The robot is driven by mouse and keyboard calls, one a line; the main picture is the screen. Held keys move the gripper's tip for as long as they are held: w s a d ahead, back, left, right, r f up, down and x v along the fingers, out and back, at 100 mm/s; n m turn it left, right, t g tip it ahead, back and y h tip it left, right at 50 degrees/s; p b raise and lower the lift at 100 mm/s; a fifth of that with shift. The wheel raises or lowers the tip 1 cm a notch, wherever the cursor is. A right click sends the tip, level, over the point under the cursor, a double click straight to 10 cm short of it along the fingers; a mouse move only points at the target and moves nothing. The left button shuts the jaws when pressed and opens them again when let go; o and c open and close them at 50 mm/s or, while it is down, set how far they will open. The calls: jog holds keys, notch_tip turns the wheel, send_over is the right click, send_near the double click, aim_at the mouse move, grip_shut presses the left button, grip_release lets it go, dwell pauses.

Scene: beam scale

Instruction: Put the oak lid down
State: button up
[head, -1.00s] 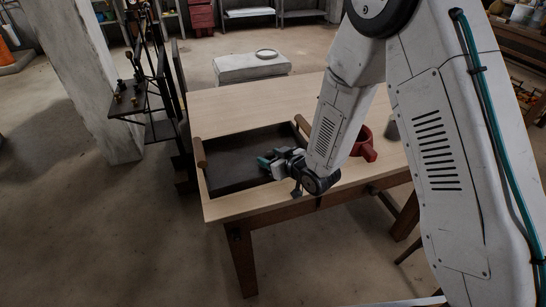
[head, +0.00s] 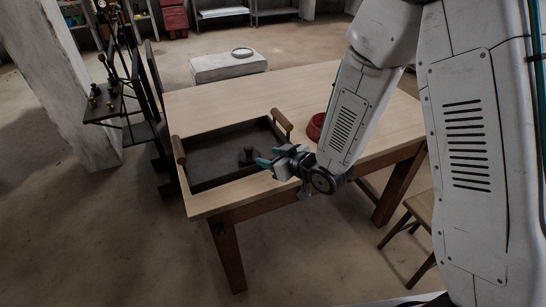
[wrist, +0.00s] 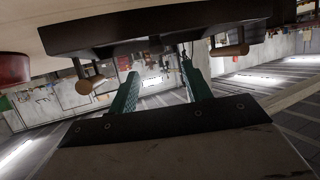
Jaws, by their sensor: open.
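My gripper (head: 269,158) is open and empty, level with the tray's right front side. The tray (wrist: 160,30) fills the top of that view.
The tray has wooden handles at left (head: 179,150) and right (head: 281,120). A red round dish (head: 315,127) stands behind my arm. The pale tabletop (head: 230,100) is clear behind the tray. A dark metal beam stand (head: 128,90) rises left of the table.

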jog(key=shift+s+d+r, duration=0.1)
jog(key=shift+s+d, duration=0.05)
jog(key=shift+d, duration=0.1)
jog(key=shift+d+r, duration=0.2)
jog(key=shift+d, duration=0.1)
jog(key=s+d+r+m+g+h, duration=0.1)
jog(key=s+d+r+m+h, duration=0.2)
jog(key=d+r, duration=0.45)
jog(key=s+d+r+m+g+h, duration=0.25)
jog(key=d+r+h, duration=0.3)
jog(key=d, duration=0.35)
jog(key=s+d+r+m+g, duration=0.1)
jog(key=s+r, duration=0.3)
jog(key=s, duration=0.8)
jog(key=s+d+r+m+g, duration=0.1)
jog(key=s+d+r+g, duration=0.2)
jog(key=s, duration=1)
jog(key=shift+s+d+r+g, duration=0.2)
jog(key=shift+r+g, duration=0.55)
jog(key=shift+r, duration=0.2)
jog(key=shift+m, duration=0.25)
